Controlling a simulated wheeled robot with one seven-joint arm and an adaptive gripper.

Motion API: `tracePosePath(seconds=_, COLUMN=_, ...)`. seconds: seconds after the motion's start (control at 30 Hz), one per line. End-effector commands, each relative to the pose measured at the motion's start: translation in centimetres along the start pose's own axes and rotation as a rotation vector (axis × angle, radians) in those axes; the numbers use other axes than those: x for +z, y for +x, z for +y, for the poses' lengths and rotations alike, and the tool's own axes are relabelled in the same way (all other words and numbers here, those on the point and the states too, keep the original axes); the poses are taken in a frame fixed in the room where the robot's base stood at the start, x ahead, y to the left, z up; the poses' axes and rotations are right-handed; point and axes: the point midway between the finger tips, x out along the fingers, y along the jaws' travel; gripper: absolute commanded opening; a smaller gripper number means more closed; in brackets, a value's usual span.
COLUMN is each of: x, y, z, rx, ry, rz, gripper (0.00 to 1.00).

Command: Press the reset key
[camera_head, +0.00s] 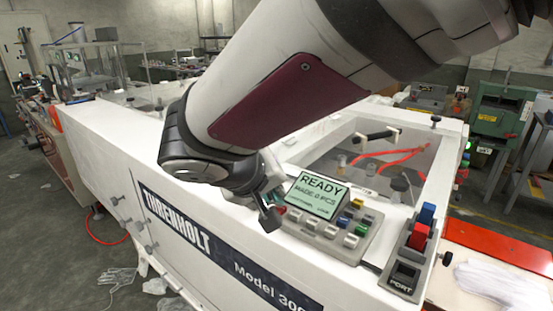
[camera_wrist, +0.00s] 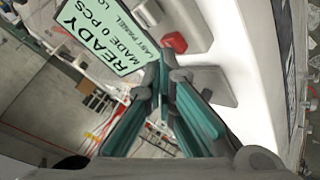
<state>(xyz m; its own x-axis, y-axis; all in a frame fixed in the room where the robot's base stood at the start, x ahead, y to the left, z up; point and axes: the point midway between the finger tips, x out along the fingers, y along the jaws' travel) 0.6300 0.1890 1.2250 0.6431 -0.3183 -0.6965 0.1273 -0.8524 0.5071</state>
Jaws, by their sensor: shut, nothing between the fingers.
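The control panel (camera_head: 322,228) sits on top of the white machine, with a lit display (camera_head: 316,196) reading "READY" and "MADE 0 PCS". Its keys include a yellow key (camera_head: 357,203), a blue key (camera_head: 343,221) and several pale ones; I cannot read which is reset. A red key (camera_wrist: 174,42) shows in the wrist view beside the display (camera_wrist: 105,35), just beyond my fingertips. My gripper (camera_head: 270,219) is at the panel's left end and hides part of it. In the wrist view my gripper (camera_wrist: 164,80) is shut and empty; contact with a key cannot be told.
A unit marked "PORT" (camera_head: 404,278) with a red rocker (camera_head: 419,236) and a blue rocker (camera_head: 427,213) stands right of the panel. Behind the panel is a clear window (camera_head: 375,160) with red tubing beneath. White gloves (camera_head: 490,285) lie at the lower right.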

Motion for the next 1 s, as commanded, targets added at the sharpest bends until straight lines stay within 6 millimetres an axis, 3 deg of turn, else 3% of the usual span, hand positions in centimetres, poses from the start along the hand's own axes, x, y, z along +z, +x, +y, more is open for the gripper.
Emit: tracePosePath(seconds=1.0, x=-1.3, y=-2.1, z=1.5, rx=0.001, ry=0.001, rz=-0.001, gripper=0.00)
